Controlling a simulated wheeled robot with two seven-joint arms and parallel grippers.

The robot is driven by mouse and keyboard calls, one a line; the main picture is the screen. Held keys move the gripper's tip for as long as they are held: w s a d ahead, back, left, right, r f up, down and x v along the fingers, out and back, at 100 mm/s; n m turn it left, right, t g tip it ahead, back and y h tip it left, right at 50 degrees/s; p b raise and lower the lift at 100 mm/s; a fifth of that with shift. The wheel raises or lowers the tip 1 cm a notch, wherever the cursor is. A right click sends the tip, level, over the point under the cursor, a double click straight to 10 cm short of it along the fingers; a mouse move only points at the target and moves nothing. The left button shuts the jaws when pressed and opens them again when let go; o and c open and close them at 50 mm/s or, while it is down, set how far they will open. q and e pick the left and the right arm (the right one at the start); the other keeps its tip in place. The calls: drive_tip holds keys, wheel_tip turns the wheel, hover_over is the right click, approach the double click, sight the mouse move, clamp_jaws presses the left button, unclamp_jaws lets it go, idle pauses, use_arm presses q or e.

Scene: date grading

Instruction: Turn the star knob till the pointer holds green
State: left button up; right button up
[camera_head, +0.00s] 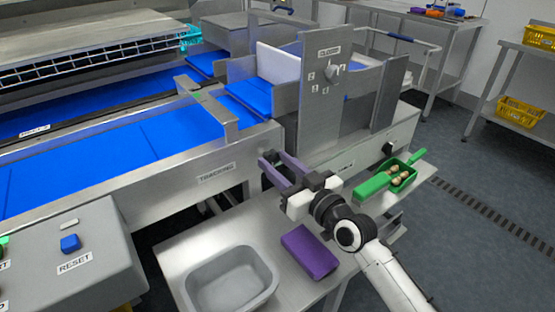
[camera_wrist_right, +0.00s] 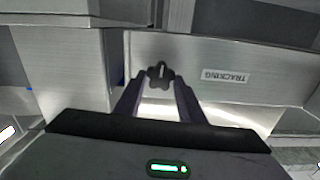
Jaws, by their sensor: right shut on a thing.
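The dark star knob (camera_wrist_right: 160,75) is on the steel side of the conveyor, beside the TRACKING label (camera_wrist_right: 225,76). In the right wrist view it sits between the two fingertips of my right gripper (camera_wrist_right: 158,88), which is shut on it. In the head view my right gripper (camera_head: 273,166) reaches the conveyor side just right of the same label (camera_head: 216,173), and its fingers mostly hide the knob. My left gripper is not in view.
Below my right gripper a steel table holds a grey basin (camera_head: 234,283), a purple block (camera_head: 309,252) and a green scoop (camera_head: 373,187) with several dates. A panel with a dial (camera_head: 330,70) stands above. A RESET button (camera_head: 70,243) is at left.

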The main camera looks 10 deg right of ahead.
drive_tip(key=shift+m, duration=0.7)
drive_tip(key=o, duration=1)
drive_tip(key=shift+o, duration=0.2)
drive_tip(key=v, duration=1)
drive_tip(key=shift+s+d+f, duration=0.1)
drive_tip(key=shift+s, duration=0.05)
